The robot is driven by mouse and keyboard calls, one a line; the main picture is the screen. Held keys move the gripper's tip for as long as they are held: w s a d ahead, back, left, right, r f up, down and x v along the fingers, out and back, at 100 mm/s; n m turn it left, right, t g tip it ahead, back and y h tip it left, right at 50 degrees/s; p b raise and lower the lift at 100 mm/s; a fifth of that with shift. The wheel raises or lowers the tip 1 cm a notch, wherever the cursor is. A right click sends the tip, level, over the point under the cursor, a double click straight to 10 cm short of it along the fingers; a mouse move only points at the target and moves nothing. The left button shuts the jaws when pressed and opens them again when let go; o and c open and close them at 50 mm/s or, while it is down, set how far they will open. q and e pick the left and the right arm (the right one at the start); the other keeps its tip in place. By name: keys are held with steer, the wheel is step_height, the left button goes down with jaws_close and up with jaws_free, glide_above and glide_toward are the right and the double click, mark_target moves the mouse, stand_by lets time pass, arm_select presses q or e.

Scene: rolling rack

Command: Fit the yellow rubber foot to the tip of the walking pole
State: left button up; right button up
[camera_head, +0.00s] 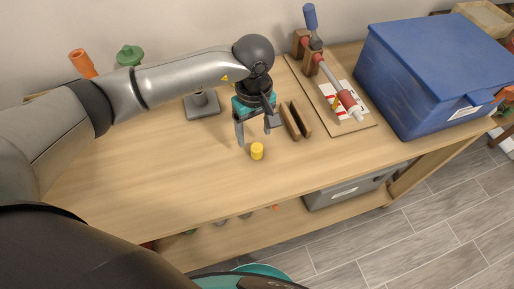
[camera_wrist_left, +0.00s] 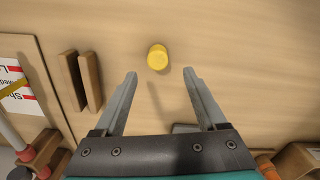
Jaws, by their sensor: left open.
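The yellow rubber foot (camera_head: 257,151) stands alone on the bench top, near its front edge. My left gripper (camera_head: 257,135) is open just behind and above it. In the left wrist view the foot (camera_wrist_left: 157,57) shows just beyond the open fingertips (camera_wrist_left: 160,76), roughly centred between them and untouched. The walking pole (camera_head: 329,76) is held at a slant in a wooden clamp (camera_head: 301,42) on a board to the right. It has a blue grip at the back, and its red and grey lower end points toward the front. My right gripper is not in view.
Two upright wooden strips (camera_head: 295,120) stand just right of my left gripper. A large blue lidded box (camera_head: 428,75) fills the right end. A grey stand (camera_head: 202,105), an orange piece (camera_head: 83,64) and a green piece (camera_head: 130,55) are behind my arm. The front left bench is clear.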

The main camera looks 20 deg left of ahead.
mark_target(257, 146)
arm_select(q)
step_height(257, 146, down, 2)
steer(key=shift+s+d+f, duration=0.1)
steer(key=f, duration=0.3)
steer(key=shift+d+f, duration=0.25)
steer(key=shift+f, duration=0.35)
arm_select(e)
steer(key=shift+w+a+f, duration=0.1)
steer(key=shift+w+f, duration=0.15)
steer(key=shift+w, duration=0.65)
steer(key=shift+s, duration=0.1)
arm_select(q)
steer(key=shift+c, duration=0.7)
jaws_close()
